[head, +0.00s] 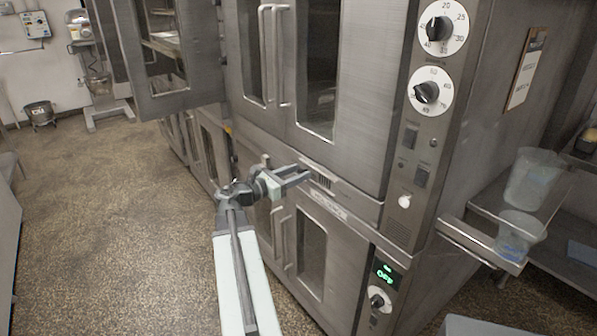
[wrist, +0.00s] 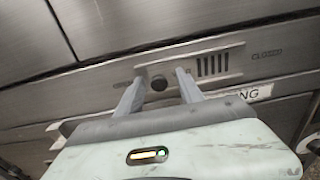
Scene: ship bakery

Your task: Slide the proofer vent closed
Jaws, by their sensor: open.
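The proofer vent (wrist: 213,66) is a narrow metal slide plate with several dark slots, set in the steel band between the upper and lower ovens. It also shows in the head view (head: 325,181). A round dark knob (wrist: 158,84) sits at the left of the slots. A "CLOSED" label (wrist: 267,54) is to the right of the plate; a mark at its left is too small to read. My gripper (wrist: 160,75) is open and empty in front of the vent, its fingers on either side of the knob in the picture. Whether they touch it, I cannot tell.
An upper oven door (head: 165,100) stands open at the left. Door handles (head: 272,55) stick out above the vent. A control panel (head: 420,130) with dials is at the right, beside a shelf (head: 470,240) with clear containers. Floor (head: 110,220) at the left is free.

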